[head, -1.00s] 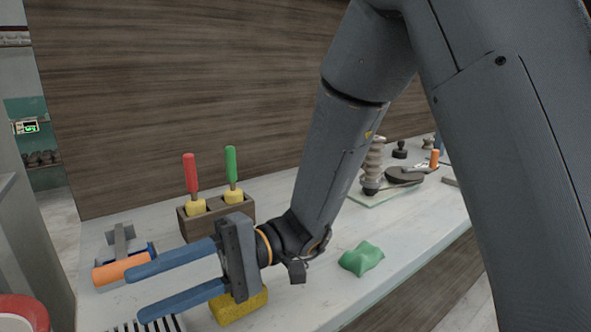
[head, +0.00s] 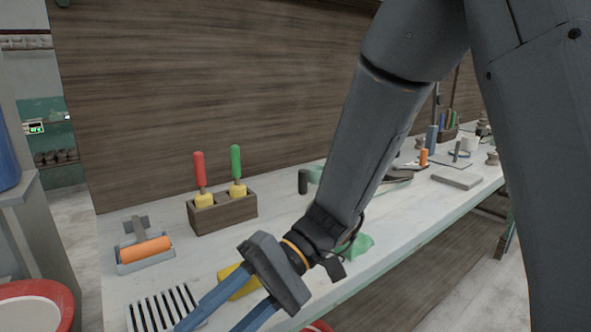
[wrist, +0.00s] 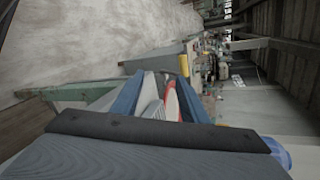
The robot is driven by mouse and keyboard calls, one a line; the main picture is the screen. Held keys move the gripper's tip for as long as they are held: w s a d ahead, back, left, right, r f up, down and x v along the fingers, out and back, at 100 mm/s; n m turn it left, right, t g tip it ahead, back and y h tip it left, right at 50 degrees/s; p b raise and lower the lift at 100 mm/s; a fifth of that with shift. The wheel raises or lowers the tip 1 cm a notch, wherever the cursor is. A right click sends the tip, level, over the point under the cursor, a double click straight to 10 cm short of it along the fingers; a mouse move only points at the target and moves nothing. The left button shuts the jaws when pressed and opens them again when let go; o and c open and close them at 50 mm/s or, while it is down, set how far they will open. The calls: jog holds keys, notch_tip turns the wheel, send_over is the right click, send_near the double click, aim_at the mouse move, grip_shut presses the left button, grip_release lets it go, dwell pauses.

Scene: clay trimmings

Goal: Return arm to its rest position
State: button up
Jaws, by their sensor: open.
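My arm comes down from the upper right in the head view. My gripper (head: 213,322) is open and empty. Its two blue fingers point down and left, above the front part of the worktop, and their tips reach the bottom edge of the picture. In the wrist view my gripper (wrist: 157,92) shows the blue fingers spread apart with nothing held between them. A red-rimmed round thing (wrist: 172,100) shows beyond the gap between them.
The worktop (head: 160,215) carries an orange roller (head: 146,250) in a tray, a wooden block (head: 225,212) with red- and green-handled tools, a slatted rack (head: 150,310), a yellow sponge (head: 232,284) partly behind my gripper and a green lump (head: 362,244) partly behind my arm.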

jog(key=w+d+f+m+t+h+p, duration=0.2)
jog(key=w+d+t+h, duration=0.1)
jog(key=d, duration=1.2)
jog(key=w+d+f+m+t+h+p, duration=0.2)
jog(key=d+t+h, duration=0.4)
jog(key=d, duration=1)
jog(key=shift+w+f+h+p, duration=0.35)
jog(key=shift+w+h+p, duration=0.05)
jog(key=shift+h, duration=0.4)
